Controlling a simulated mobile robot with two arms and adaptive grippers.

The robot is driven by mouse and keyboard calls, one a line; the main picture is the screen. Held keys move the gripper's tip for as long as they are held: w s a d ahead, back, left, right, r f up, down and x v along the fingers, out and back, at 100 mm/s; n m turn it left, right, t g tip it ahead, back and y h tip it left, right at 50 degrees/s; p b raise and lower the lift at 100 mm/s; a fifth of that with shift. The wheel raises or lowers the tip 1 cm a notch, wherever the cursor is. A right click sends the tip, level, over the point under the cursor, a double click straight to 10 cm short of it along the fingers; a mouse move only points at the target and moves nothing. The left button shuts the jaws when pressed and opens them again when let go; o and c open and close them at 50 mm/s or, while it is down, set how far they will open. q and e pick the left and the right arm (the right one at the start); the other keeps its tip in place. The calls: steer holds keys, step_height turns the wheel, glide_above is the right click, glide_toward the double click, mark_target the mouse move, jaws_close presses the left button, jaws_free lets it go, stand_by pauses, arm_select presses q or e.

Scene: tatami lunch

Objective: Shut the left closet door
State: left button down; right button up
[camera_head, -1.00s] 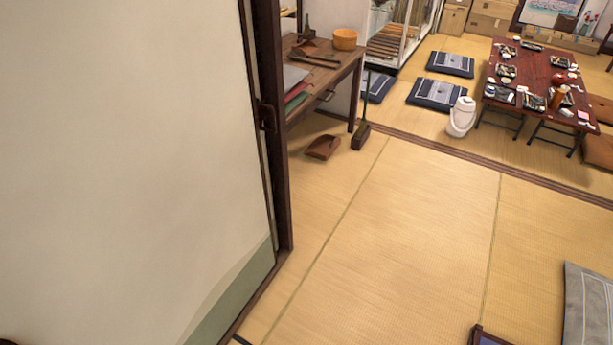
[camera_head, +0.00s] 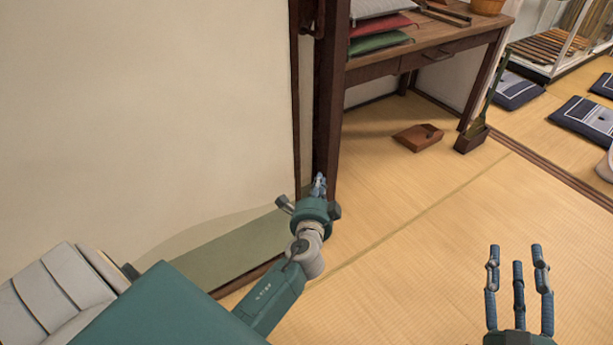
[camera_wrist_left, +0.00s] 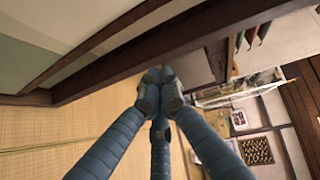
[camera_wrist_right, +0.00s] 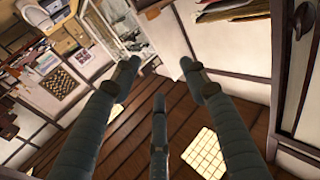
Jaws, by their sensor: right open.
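The closet door (camera_head: 150,130) is a large cream panel with a green lower band, filling the left of the head view. Dark wooden uprights (camera_head: 330,110) stand at its right edge. My left gripper (camera_head: 319,183) is low in front of these uprights. In the left wrist view its fingertips (camera_wrist_left: 157,80) are together, with nothing seen between them, close to a dark wooden beam (camera_wrist_left: 140,55). I cannot tell whether they touch it. My right gripper (camera_head: 517,255) is open and empty over the tatami at the lower right; its fingers are spread in the right wrist view (camera_wrist_right: 155,80).
A wooden desk (camera_head: 440,50) with stacked cushions (camera_head: 380,27) stands just right of the uprights. A dustpan (camera_head: 418,138) and a brush (camera_head: 474,135) are on the floor by it. Open tatami (camera_head: 430,235) lies in front. Navy floor cushions (camera_head: 585,122) lie at the right.

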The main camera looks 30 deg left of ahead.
arm_select(q)
steer(key=w+a+r+t+y+b, duration=0.1)
steer(key=w+a+r+b, duration=0.2)
steer(key=a, duration=0.5)
steer(key=shift+w+r+y, duration=0.3)
steer(key=shift+w+r, duration=0.55)
steer(key=shift+w, duration=0.4)
arm_select(e)
steer(key=s+r+t+y, duration=0.1)
steer(key=s+r+t, duration=0.4)
steer(key=r, duration=0.6)
steer(key=shift+d+r+y, duration=0.25)
steer(key=shift+r+y, duration=0.05)
steer(key=shift+y, duration=0.1)
steer(key=shift+s, duration=0.1)
